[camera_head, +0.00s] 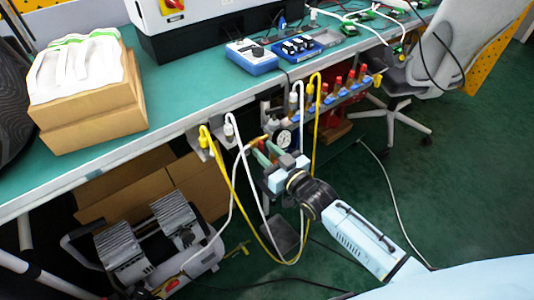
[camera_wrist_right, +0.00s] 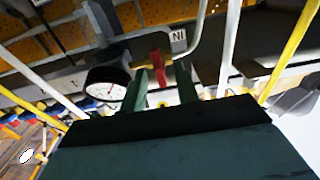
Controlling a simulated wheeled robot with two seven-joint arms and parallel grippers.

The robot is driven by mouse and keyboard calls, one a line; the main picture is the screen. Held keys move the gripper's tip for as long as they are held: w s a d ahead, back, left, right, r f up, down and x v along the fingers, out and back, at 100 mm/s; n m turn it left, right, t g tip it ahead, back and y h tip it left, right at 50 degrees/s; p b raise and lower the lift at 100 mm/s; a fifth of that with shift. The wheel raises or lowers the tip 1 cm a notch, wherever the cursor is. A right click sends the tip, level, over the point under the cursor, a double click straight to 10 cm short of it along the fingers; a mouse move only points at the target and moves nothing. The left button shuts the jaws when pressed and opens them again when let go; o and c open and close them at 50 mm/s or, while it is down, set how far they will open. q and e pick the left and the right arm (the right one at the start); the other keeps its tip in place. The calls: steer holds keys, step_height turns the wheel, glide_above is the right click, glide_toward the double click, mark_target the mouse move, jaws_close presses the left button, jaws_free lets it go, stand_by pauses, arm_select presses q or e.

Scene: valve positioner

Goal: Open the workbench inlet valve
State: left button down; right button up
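The inlet valve's red handle (camera_wrist_right: 157,66) shows in the right wrist view, beside a round white-faced pressure gauge (camera_wrist_right: 107,84). A label with partly visible letters (camera_wrist_right: 178,36) is just behind it. My right gripper (camera_wrist_right: 162,78) has two green fingers standing apart, with the red handle between or just beyond their tips. I cannot tell whether they touch it. In the head view my right gripper (camera_head: 267,152) reaches under the bench's front edge, close to the gauge (camera_head: 284,138); it largely hides the valve there. My left gripper is not in view.
White hoses (camera_head: 266,205) and yellow hoses (camera_head: 222,170) hang around my right gripper. A manifold with red-handled valves (camera_head: 338,90) is to the right. A compressor (camera_head: 160,245) stands below left. The green workbench (camera_head: 185,85) carries boxes and instruments. Floor at right is mostly clear near an office chair (camera_head: 430,85).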

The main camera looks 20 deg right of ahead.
jaws_close()
stand_by(0.3)
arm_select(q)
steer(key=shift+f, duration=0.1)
arm_select(e)
steer(key=shift+m, duration=0.3)
steer(key=m+p, duration=0.2)
steer(key=m, duration=0.1)
steer(key=shift+d, duration=0.1)
steer(key=shift+m+p, duration=0.4)
steer(key=shift+m, duration=0.8)
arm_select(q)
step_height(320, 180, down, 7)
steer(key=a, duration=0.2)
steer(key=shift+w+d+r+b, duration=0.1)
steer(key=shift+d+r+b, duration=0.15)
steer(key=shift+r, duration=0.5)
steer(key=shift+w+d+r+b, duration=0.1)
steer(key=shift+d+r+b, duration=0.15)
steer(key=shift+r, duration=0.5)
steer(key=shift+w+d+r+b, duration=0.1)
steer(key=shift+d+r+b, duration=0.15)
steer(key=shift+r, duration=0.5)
arm_select(e)
steer(key=shift+w+d+f+m, duration=0.1)
steer(key=shift+f+m, duration=0.05)
steer(key=shift+m, duration=2.9)
steer(key=shift+f+m, duration=0.15)
steer(key=shift+m, duration=2.9)
